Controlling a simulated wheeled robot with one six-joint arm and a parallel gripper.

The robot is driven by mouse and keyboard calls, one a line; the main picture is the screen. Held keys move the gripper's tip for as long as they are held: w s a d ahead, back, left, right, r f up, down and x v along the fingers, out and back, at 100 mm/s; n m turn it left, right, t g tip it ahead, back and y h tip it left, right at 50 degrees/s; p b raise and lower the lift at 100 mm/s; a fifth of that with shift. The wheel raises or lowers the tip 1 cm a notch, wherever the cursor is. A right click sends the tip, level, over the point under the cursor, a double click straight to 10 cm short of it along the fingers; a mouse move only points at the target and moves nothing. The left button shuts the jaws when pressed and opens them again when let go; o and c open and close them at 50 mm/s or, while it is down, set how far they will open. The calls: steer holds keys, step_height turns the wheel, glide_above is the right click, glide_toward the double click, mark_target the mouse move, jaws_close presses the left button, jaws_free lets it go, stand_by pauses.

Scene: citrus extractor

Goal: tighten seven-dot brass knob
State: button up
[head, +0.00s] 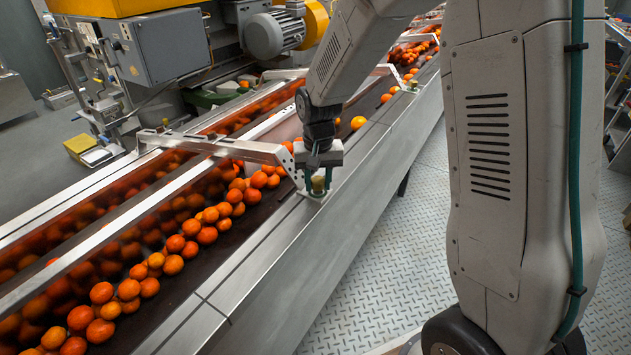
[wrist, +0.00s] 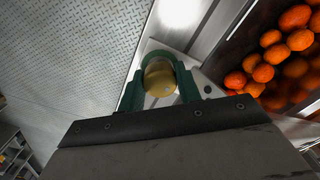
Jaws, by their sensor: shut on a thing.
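The brass knob (wrist: 160,78) sits between the green fingers of my gripper (wrist: 160,85) in the wrist view. Its rounded top shows with a pale mark on it; I cannot make out dots. In the head view my gripper (head: 318,182) points down at the conveyor's near rail, with its fingers on both sides of the brass knob (head: 318,184). My gripper is shut on the knob. The knob stands on a bracket foot (head: 312,196) on the rail, and its lower part is partly hidden.
Oranges (head: 208,235) lie on the dark belt beside the rail. A metal bracket arm (head: 225,148) spans the belt at the left of my gripper. Another brass knob (head: 411,85) stands farther along the rail. The patterned metal floor (head: 385,270) on the near side is clear.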

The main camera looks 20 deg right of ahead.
mark_target(318, 180)
steer(key=shift+s, duration=0.1)
steer(key=o, duration=1)
steer(key=shift+c, duration=0.2)
steer(key=shift+r, duration=0.3)
step_height(318, 180, up, 7)
steer(key=shift+r, duration=0.15)
